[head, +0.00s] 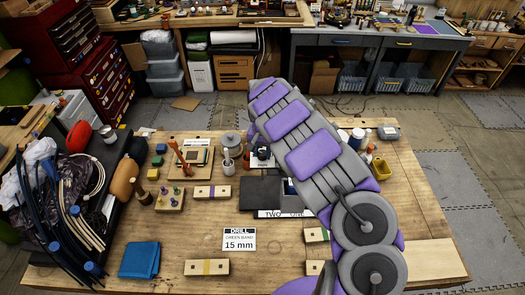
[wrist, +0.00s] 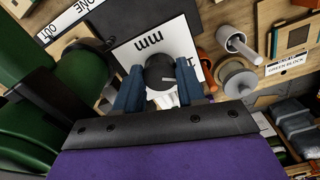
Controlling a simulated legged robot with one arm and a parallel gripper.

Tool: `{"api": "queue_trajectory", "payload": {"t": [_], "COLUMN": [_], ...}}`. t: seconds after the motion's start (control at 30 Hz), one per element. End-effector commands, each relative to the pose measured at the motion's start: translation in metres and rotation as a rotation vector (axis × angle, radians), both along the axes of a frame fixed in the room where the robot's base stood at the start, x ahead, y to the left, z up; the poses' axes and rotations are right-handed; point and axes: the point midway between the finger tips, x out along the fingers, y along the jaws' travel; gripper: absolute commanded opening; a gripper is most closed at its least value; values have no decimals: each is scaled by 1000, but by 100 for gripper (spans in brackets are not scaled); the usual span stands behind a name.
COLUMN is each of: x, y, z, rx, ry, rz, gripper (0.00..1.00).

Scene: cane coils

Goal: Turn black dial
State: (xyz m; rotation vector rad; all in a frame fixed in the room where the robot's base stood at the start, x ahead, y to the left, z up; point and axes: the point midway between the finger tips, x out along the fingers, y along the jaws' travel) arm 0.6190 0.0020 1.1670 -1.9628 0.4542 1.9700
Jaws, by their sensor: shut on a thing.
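The black dial (wrist: 160,70) is round with a pale line on its face. It sits in front of a white card with black lettering in the wrist view. My gripper (wrist: 163,84) has two blue fingers, one on each side of the dial, and is shut on it. In the head view my grey and purple arm reaches across the right of the bench. A small black part (head: 262,154), probably the dial, shows beside the arm's far end. The fingertips cannot be made out there.
The wooden bench (head: 215,285) holds a drill card (head: 238,239), wooden blocks, a blue cloth (head: 139,260) and a black tray of cables at left. In the wrist view a large green object (wrist: 85,75) stands close at left, and a metal spool (wrist: 238,80) lies at right.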

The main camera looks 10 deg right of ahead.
Motion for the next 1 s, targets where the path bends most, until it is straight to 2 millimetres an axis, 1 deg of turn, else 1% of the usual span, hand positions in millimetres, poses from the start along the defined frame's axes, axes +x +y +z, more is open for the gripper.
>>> {"api": "queue_trajectory", "payload": {"t": [0.03,0.1,0.27,0.47,0.67,1.0], "x": [1,1,2,2,2,4], "y": [-1,-1,-1,1,1,1], "z": [1,1,1,0,-2,0], "rx": [-2,-2,-3,-1,-1,0], "ry": [-4,-4,-5,-7,-6,-7], "rz": [0,-1,-9,-67,-200,-517], "gripper": [13,9,9,9,9,9]}}
